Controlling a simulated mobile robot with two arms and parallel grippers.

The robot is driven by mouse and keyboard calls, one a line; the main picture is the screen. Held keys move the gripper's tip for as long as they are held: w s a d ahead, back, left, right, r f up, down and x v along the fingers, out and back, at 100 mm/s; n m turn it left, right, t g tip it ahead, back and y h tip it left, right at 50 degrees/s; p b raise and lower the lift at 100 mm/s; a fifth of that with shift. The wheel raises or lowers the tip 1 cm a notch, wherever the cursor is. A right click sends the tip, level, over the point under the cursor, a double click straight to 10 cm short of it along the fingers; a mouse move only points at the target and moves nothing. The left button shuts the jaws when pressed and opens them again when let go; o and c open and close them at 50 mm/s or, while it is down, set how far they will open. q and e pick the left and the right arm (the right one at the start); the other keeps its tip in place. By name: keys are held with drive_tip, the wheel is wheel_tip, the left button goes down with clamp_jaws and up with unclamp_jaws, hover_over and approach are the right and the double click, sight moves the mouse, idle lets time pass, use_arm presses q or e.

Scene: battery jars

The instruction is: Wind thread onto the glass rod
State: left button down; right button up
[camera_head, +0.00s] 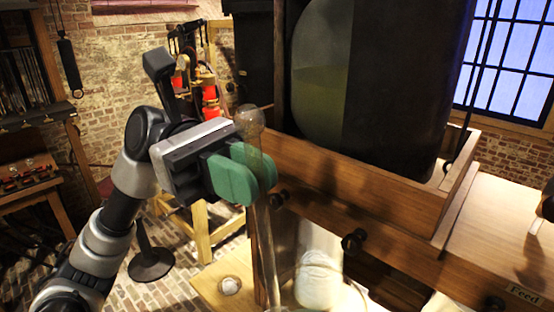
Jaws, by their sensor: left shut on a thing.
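The glass rod (266,250) is a clear, nearly upright stick with a round knob at its top, in the centre of the head view. My left gripper (258,172), with green finger pads, reaches in from the left and is shut on the rod just below the knob. The rod's lower end runs down toward the bottom edge, where its tip is hard to make out. A pale white bundle (318,280), perhaps thread, is just right of the rod's lower part. I cannot tell whether they touch. My right gripper is not in view.
A large dark cylinder (410,90) with a glass disc stands in a wooden cabinet (350,190) with black knobs, close right of my gripper. A wooden stand (196,222) with red parts is behind my arm. Brick floor shows at left.

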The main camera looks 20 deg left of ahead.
use_arm(q)
drive_tip(key=s+a+b, duration=0.2)
drive_tip(key=s, duration=0.5)
drive_tip(key=s+a+b, duration=0.3)
drive_tip(key=s, duration=0.5)
drive_tip(key=shift+a, duration=0.3)
drive_tip(key=shift+s, duration=0.1)
